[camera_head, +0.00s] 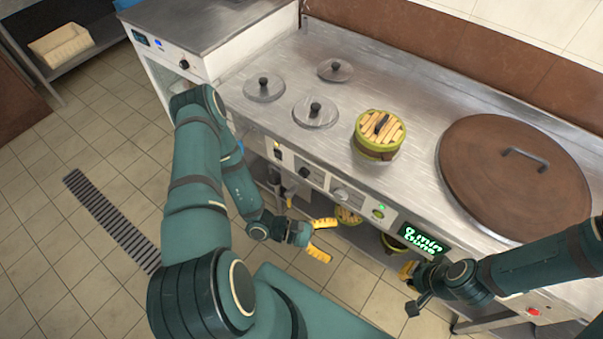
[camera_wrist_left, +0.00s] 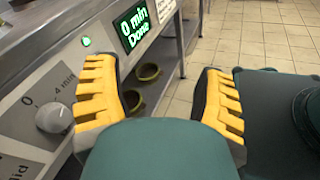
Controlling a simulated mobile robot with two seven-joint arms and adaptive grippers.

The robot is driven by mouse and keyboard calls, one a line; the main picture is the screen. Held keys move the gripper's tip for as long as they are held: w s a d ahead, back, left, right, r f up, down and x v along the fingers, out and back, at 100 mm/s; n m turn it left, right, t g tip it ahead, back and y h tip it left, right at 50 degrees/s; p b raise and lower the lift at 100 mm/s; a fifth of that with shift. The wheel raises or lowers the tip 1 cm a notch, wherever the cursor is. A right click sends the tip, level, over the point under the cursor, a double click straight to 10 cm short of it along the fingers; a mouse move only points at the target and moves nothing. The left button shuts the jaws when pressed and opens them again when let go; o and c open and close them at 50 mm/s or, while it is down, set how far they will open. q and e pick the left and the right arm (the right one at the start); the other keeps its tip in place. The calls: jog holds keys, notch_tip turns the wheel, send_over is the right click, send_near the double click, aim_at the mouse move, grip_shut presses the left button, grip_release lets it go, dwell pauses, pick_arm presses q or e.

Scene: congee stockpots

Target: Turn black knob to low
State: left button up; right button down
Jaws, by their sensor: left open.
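A black knob (camera_head: 304,173) sits on the front panel of the steel counter in the head view; its setting is too small to read. A silver knob (camera_head: 340,194) is to its right, and it also shows in the left wrist view (camera_wrist_left: 53,117) beside "0" and "4 min" markings. My left gripper (camera_head: 322,238) is open and empty, in front of and below the panel, apart from both knobs. Its yellow-padded fingers show in the left wrist view (camera_wrist_left: 160,95). The black knob is not identifiable there. My right gripper (camera_head: 411,288) appears open below the display.
A green light (camera_head: 379,212) and a display (camera_head: 422,240) reading "0 min Done" are right of the knobs. A steamer basket (camera_head: 380,136), metal lids (camera_head: 315,112) and a large brown lid (camera_head: 515,178) lie on the counter (camera_head: 400,75). A shelf with baskets is underneath.

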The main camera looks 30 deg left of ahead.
pick_arm(q)
jog(key=w+a+f+n+t+y, duration=0.3)
jog(key=w+a+n+t+y, duration=0.25)
jog(key=a+t, duration=0.35)
jog(key=n+t+y, duration=0.3)
jog(key=n+y, duration=0.3)
jog(key=y, duration=0.4)
send_near(302, 176)
jog(key=shift+m+h, duration=0.25)
jog(key=shift+h, duration=0.1)
jog(key=w+b, duration=0.2)
jog(key=w, duration=0.8)
jog(key=shift+w+a, duration=0.1)
jog(key=shift+w, duration=0.15)
pick_arm(e)
jog(key=shift+w+d+f, duration=0.1)
jog(key=shift+d+f, duration=0.15)
jog(key=shift+f, duration=0.4)
jog(key=shift+w+d+f, duration=0.1)
jog(key=shift+d+f, duration=0.1)
jog(key=shift+f, duration=0.4)
pick_arm(q)
grip_shut()
